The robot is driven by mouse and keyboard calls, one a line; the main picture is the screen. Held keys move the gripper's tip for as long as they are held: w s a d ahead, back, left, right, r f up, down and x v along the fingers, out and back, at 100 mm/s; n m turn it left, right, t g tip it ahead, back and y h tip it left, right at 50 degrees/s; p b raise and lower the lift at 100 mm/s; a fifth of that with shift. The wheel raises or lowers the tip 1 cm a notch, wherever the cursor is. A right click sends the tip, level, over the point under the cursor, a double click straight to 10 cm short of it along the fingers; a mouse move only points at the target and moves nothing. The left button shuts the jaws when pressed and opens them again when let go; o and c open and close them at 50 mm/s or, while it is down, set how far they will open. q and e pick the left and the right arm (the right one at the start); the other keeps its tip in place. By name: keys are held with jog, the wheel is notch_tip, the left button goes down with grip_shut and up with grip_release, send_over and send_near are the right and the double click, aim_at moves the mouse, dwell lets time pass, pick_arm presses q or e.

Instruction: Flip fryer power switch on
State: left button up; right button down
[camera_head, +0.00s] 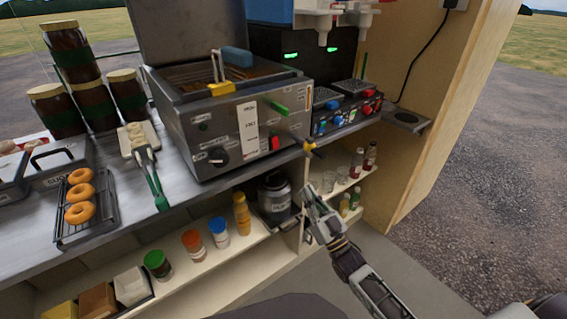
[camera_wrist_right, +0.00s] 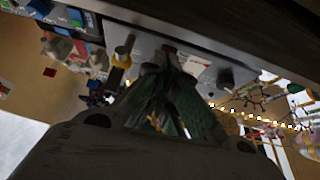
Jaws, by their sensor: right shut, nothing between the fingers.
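The steel fryer (camera_head: 235,125) stands on the counter, with a basket in its open top. Its red power switch (camera_head: 275,143) is on the front panel, between a black knob (camera_head: 218,156) and a yellow-handled tap (camera_head: 312,148). I cannot tell whether the switch is on or off. My right gripper (camera_head: 311,193) is shut and empty, below and to the right of the switch, apart from it and in front of the counter. In the right wrist view its fingertips (camera_wrist_right: 172,62) point toward the fryer front and partly cover the switch area. My left gripper is out of view.
The yellow-handled tap sticks out from the fryer near my right gripper. A control unit (camera_head: 345,112) with coloured knobs stands to the right. Donuts (camera_head: 80,192) on a rack and tongs (camera_head: 153,175) lie at the left. Shelves with bottles are below the counter.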

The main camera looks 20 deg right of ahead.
aim_at(275, 138)
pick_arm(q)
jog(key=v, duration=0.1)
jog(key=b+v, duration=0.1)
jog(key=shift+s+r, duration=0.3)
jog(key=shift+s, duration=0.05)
pick_arm(e)
jog(key=shift+n+t+y, duration=0.3)
jog(key=shift+t+y, duration=0.2)
jog(key=shift+y, duration=0.2)
jog(key=s+r, duration=0.1)
jog(key=r, duration=0.1)
jog(key=s+a+r, duration=0.1)
jog(key=r, duration=0.1)
jog(key=shift+s+r, duration=0.1)
jog(key=shift+s, duration=0.25)
jog(key=shift+w+r, duration=0.1)
jog(key=shift+w, duration=0.05)
